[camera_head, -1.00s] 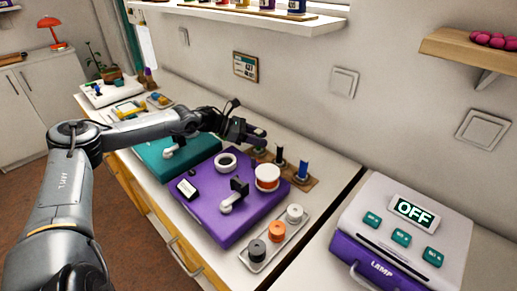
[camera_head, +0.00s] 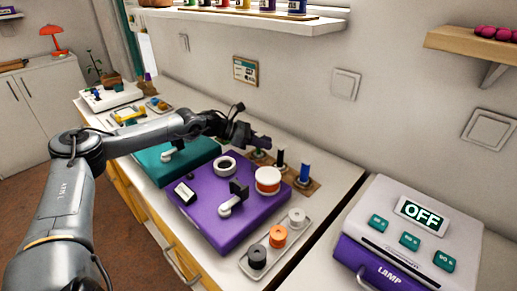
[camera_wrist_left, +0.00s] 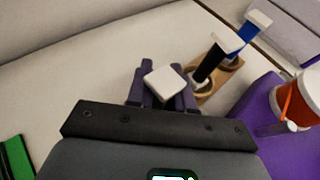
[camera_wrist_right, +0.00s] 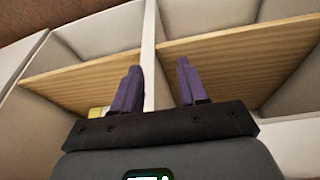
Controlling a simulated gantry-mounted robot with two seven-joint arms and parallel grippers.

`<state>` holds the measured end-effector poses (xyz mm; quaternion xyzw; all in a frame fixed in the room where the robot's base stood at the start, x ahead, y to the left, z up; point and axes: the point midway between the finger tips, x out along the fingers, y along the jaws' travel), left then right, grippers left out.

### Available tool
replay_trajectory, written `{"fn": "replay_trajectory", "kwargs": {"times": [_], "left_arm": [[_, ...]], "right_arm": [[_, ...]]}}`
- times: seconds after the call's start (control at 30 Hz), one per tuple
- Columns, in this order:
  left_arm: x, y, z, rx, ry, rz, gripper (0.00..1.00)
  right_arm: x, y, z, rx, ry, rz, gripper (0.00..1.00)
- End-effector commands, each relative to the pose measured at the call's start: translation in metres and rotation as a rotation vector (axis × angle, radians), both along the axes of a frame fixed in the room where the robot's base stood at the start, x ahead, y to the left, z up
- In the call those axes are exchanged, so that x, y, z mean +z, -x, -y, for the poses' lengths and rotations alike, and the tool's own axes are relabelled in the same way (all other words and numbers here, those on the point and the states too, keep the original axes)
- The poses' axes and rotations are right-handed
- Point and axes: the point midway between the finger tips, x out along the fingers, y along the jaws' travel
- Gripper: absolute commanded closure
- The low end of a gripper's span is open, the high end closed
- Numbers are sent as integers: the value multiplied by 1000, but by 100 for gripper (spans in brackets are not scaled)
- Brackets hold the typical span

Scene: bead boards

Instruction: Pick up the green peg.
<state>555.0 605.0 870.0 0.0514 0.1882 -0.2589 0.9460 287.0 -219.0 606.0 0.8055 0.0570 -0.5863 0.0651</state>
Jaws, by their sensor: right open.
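In the head view my left gripper (camera_head: 259,143) is over the far end of the wooden peg rack (camera_head: 313,187). A small bit of green, the green peg (camera_head: 258,153), shows just under its fingers. In the left wrist view a white square peg top (camera_wrist_left: 165,82) sits between the two purple fingers and hides the peg's shaft. Whether the fingers press on it is unclear. The black peg (camera_head: 279,160) and the blue peg (camera_head: 304,172) stand upright in the same rack. My right gripper (camera_wrist_right: 158,82) is open and empty in its wrist view, in front of wooden shelves.
A purple board (camera_head: 225,237) with an orange-and-white spool (camera_head: 268,181) stands in front of the rack. A teal board (camera_head: 162,180) is to the left.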

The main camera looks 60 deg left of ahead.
Motion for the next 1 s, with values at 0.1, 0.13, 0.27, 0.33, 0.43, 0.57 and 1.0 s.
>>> {"fn": "replay_trajectory", "kwargs": {"times": [0.1,0.13,0.27,0.33,0.43,0.57,1.0], "left_arm": [[0,0,0,0,0,0,100],[0,0,0,0,0,0,100],[0,0,0,0,0,0,100],[0,0,0,0,0,0,100],[4,0,0,0,-1,0,100],[18,0,0,-1,-2,1,100],[88,0,0,-1,-2,1,100]], "right_arm": [[0,0,-1,-2,-3,0,57],[0,0,-1,-3,-4,0,57],[0,0,-2,-4,-7,0,57],[0,0,-2,-6,-8,0,57],[2,0,-2,-6,-9,0,57],[10,0,-2,-6,-9,0,57],[41,0,-1,-1,-2,0,57]]}}
